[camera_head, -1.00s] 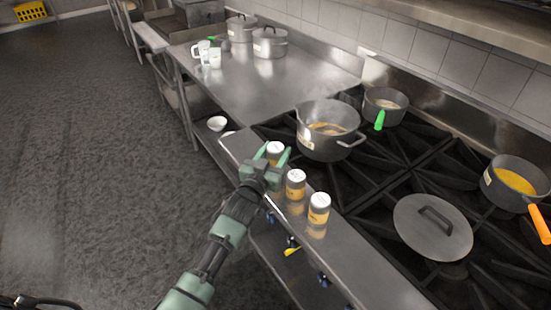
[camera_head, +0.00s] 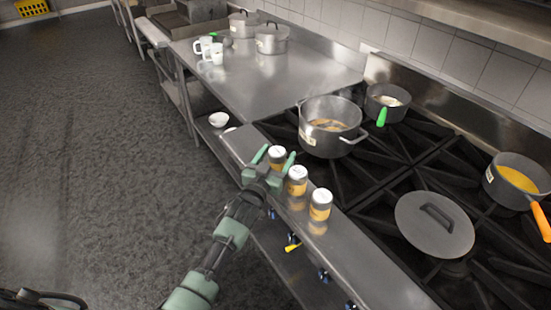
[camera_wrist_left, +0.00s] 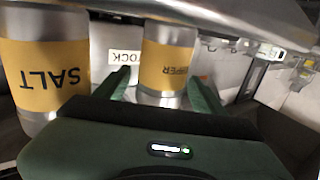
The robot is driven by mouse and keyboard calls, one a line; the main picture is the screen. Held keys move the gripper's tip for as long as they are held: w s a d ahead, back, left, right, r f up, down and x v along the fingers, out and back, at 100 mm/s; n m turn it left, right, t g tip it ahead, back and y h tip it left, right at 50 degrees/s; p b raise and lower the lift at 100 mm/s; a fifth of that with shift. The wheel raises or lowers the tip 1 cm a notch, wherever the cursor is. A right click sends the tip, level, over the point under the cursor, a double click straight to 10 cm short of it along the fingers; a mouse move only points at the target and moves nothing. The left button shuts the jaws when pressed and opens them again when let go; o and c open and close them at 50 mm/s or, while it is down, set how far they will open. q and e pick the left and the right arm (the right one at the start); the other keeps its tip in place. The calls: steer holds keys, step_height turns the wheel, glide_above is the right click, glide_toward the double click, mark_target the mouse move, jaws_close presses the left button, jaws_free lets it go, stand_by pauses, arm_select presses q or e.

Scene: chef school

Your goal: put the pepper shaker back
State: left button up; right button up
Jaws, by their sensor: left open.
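The pepper shaker (camera_head: 277,157) has a silver top and a yellow label. It stands upright on the stove's front ledge, leftmost in a row of three shakers. In the left wrist view the pepper shaker (camera_wrist_left: 168,58) shows its label upside down, between my fingers. My left gripper (camera_head: 274,161) is open around it, one finger on each side, with gaps visible. The salt shaker (camera_wrist_left: 45,72) is close by on the left in the wrist view. In the head view, the middle shaker (camera_head: 297,181) stands just beside my gripper. My right gripper is not in view.
The third shaker (camera_head: 320,205) stands further along the ledge (camera_head: 375,268). A large pot (camera_head: 322,140) and a lid (camera_head: 418,228) are on the stove. The steel counter (camera_head: 270,88) has bare room beyond the ledge.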

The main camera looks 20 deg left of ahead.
arm_select(q)
steer(key=s+b, duration=0.1)
steer(key=s, duration=1.1)
steer(key=shift+a+r+b, duration=0.15)
steer(key=shift+a+b, duration=0.2)
steer(key=shift+a, duration=0.1)
